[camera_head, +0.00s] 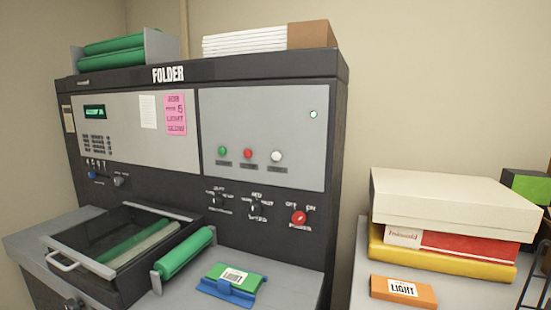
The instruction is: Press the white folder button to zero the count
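The machine labelled FOLDER (168,74) stands upright in the middle of the view. On its right grey panel (265,112) sits a row of three round buttons. The white button (277,156) is at the right of the row, beside a red button (247,154) and a green button (222,152). A small dark label is under each one. Nothing covers the white button. A green display (95,112) on the left panel is lit, but its text is too small to read. Neither of my grippers shows in the view.
A red power knob (299,217) is below the panel. A clear-lidded tray (112,243), a green roller (184,253) and a green packet in a blue holder (231,279) are on the front ledge. Boxes (455,202) are stacked at right. The space before the buttons is clear.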

